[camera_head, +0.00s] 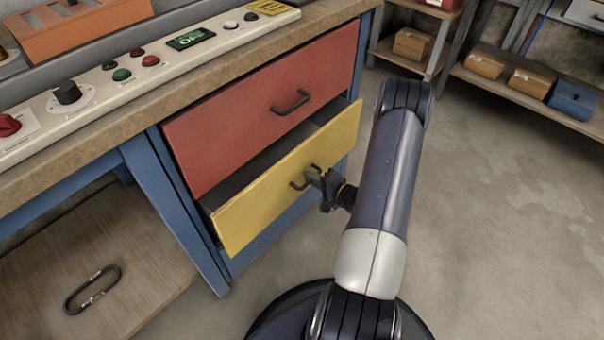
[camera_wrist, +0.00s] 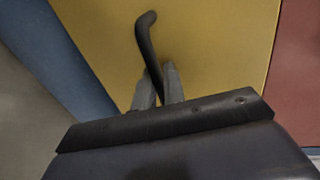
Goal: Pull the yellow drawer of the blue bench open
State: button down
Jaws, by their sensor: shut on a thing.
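The yellow drawer (camera_head: 283,187) of the blue bench (camera_head: 174,208) is part way open, with a dark gap showing behind its front. Its dark handle (camera_head: 298,184) is on the middle of the front. My gripper (camera_head: 317,173) is at this handle and shut on it. In the wrist view the two grey fingers of my gripper (camera_wrist: 158,90) close around the handle (camera_wrist: 148,45). The yellow drawer front (camera_wrist: 205,60) fills much of that view. The inside of the drawer is mostly hidden.
A shut red drawer (camera_head: 250,110) with a dark handle is directly above. A control panel (camera_head: 205,45) with buttons lies on the bench top. A carabiner-like ring (camera_head: 92,290) lies on the lower shelf. Shelves with boxes (camera_head: 484,64) stand behind. The concrete floor (camera_head: 500,230) at right is clear.

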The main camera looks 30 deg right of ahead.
jog(key=f+b+v, duration=0.2)
jog(key=v, duration=0.9)
jog(key=s+f+b+v, duration=0.1)
jog(key=f+b+v, duration=0.2)
jog(key=v, duration=0.9)
jog(key=shift+s+d, duration=0.2)
jog(key=shift+s, duration=0.05)
jog(key=shift+r, duration=0.1)
jog(key=c, duration=1.6)
grip_release()
jog(key=p+v, duration=0.2)
jog(key=v, duration=0.8)
jog(key=shift+s+d, duration=0.1)
jog(key=shift+s, duration=0.25)
